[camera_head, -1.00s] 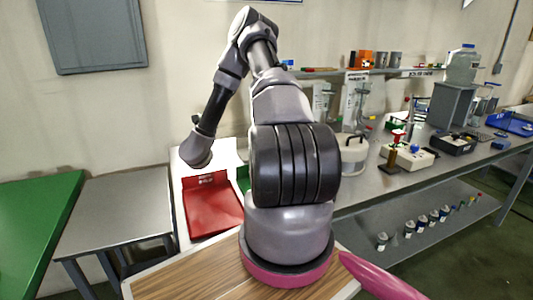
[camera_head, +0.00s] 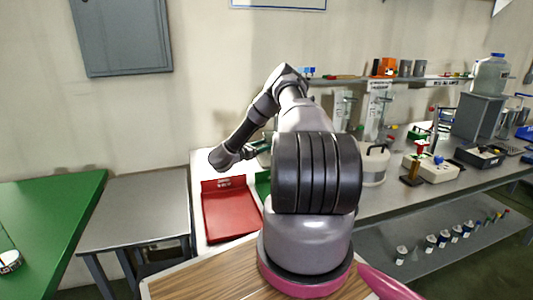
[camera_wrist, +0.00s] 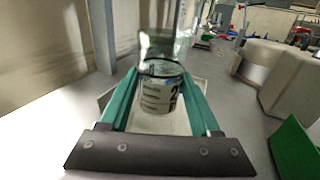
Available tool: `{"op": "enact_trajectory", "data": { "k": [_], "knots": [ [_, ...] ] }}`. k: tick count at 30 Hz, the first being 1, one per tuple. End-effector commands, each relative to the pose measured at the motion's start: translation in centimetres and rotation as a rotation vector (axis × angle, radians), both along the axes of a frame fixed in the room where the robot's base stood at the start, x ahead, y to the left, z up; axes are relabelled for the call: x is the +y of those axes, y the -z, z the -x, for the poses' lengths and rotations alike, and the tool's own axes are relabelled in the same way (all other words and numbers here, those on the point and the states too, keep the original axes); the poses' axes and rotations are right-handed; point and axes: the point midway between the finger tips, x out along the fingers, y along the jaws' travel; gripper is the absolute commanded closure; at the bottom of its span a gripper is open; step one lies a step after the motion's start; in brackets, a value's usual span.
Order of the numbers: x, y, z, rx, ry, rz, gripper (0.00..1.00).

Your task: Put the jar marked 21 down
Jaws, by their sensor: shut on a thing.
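In the wrist view a clear glass jar (camera_wrist: 160,93) with a white label and dark marks sits between the teal fingers of my gripper (camera_wrist: 162,78). The label is partly turned away, and only part of a large numeral shows. The gripper is shut on this jar, which looks upright. A pale tray-like surface lies below it in that view; I cannot tell whether the jar touches it. In the head view my gripper (camera_head: 260,144) is beyond the red tray, partly hidden by my arm, and the held jar cannot be made out.
A red tray (camera_head: 231,225) lies on the white bench, with a green tray (camera_wrist: 293,150) beside it. A bare grey metal table (camera_head: 135,215) stands left, then a green table (camera_head: 45,215) with another labelled jar (camera_head: 9,262). Instruments crowd the bench at right.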

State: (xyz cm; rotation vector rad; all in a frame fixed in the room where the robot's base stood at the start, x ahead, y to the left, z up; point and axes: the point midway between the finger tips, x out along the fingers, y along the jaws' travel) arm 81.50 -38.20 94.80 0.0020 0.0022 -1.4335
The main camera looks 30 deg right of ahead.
Motion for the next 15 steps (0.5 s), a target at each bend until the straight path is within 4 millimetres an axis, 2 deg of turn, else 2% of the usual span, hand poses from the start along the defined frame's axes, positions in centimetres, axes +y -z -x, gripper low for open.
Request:
{"op": "enact_trajectory", "data": {
  "k": [6,15],
  "knots": [
    [0.1,3.0,0.0,0.001,-0.001,-0.001,1.0],
    [0.0,3.3,0.0,-0.001,-0.001,0.0,1.0]
  ]
}}
